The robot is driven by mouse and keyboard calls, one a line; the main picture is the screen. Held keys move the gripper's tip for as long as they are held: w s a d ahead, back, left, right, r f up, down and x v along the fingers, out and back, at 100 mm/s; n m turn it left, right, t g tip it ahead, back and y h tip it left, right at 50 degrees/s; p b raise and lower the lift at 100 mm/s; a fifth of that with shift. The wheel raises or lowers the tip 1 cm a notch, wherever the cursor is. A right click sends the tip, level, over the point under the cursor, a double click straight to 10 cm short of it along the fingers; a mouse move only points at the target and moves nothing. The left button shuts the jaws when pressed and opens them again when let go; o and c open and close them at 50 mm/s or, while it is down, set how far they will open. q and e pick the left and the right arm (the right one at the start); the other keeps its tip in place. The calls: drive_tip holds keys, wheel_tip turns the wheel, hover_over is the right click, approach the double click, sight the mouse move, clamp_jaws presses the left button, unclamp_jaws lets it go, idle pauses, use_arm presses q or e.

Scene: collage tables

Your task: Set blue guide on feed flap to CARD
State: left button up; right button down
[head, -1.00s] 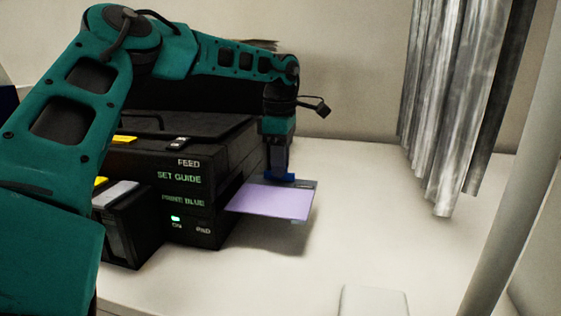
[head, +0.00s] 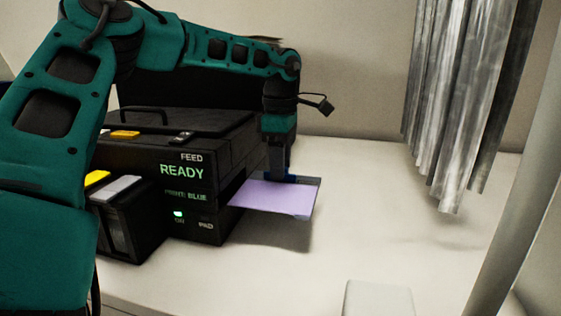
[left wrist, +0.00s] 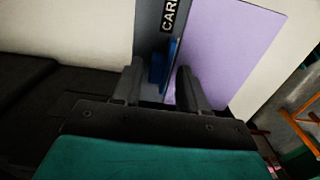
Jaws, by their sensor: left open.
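The black printer (head: 150,160) has a side feed flap (head: 308,181) with a lilac card (head: 272,197) lying on it. In the left wrist view the flap (left wrist: 148,28) is a dark grey strip with a partly cut-off label that starts "CAR". The blue guide (left wrist: 157,68) sits beside the edge of the lilac card (left wrist: 232,45), near the label. My left gripper (left wrist: 157,82) is open, with a finger on each side of the guide. In the head view the gripper (head: 280,172) is low over the flap and mostly hides the guide. The printer's display (head: 182,171) reads "READY".
A black unit (head: 125,222) stands in front of the printer. A pale block (head: 379,298) is at the table's front. Grey hanging strips (head: 450,110) are at the right. The white table (head: 400,230) right of the flap is clear.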

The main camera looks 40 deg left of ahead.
use_arm(q)
drive_tip(key=shift+r, duration=0.1)
wheel_tip(320, 180, up, 13)
drive_tip(key=p, duration=0.1)
drive_tip(key=shift+p, duration=0.3)
drive_tip(key=shift+f, duration=0.2)
idle(0.3)
